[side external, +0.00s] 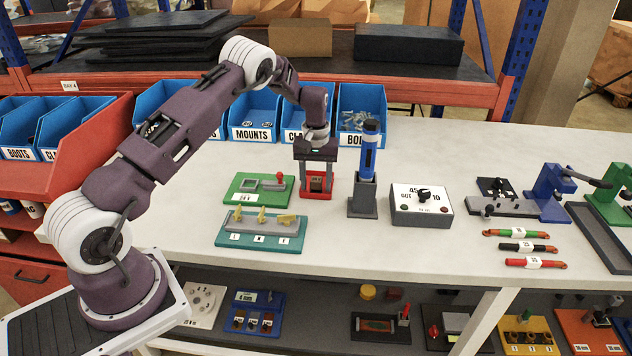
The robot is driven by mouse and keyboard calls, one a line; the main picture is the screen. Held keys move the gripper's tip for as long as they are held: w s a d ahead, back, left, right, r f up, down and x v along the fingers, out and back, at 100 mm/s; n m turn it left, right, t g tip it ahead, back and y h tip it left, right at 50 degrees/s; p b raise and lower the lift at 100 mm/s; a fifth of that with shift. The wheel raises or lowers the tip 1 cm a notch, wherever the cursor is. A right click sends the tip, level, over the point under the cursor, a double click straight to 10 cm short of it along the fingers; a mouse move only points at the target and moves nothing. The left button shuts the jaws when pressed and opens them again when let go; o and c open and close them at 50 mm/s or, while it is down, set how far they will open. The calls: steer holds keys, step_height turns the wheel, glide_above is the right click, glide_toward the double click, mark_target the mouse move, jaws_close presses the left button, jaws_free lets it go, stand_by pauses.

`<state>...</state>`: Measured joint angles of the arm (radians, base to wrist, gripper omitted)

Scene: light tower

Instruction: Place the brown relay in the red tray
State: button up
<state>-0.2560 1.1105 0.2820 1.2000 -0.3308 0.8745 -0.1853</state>
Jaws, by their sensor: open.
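My gripper (316,172) points down over a small red tray (317,196) on the white bench, left of the blue-topped cylinder. Its dark fingers are apart, one at each side of the tray's opening. A small brownish block (316,184), which looks like the brown relay, shows between the fingers, low within the red tray's outline. I cannot tell whether it rests on the tray floor or whether the fingers touch it. The fingers partly hide the tray.
Close left are a green board with a red-knobbed lever (262,187) and a teal board with yellow switches (262,228). Close right stand a blue cylinder in a grey holder (365,190) and a grey dial box (423,203). Blue bins (255,117) line the back. The front bench strip is clear.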

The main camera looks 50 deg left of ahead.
step_height(320, 180, up, 12)
step_height(320, 180, up, 9)
steer(key=m+t, duration=0.1)
glide_above(316, 181)
steer(key=s+d, duration=0.3)
steer(key=d, duration=0.1)
steer(key=s+d+r+m+t, duration=0.2)
steer(key=s+d+r, duration=0.6)
steer(key=s+r, duration=0.1)
steer(key=s+d+m+t, duration=0.1)
steer(key=s+d+m, duration=0.2)
steer(key=s, duration=0.8)
steer(key=s+d+f+m+t, duration=0.1)
steer(key=s+d+m, duration=0.2)
steer(key=s, duration=0.9)
steer(key=shift+s+d+f+t, duration=0.15)
steer(key=shift+d+f+t, duration=0.15)
steer(key=shift+d, duration=0.75)
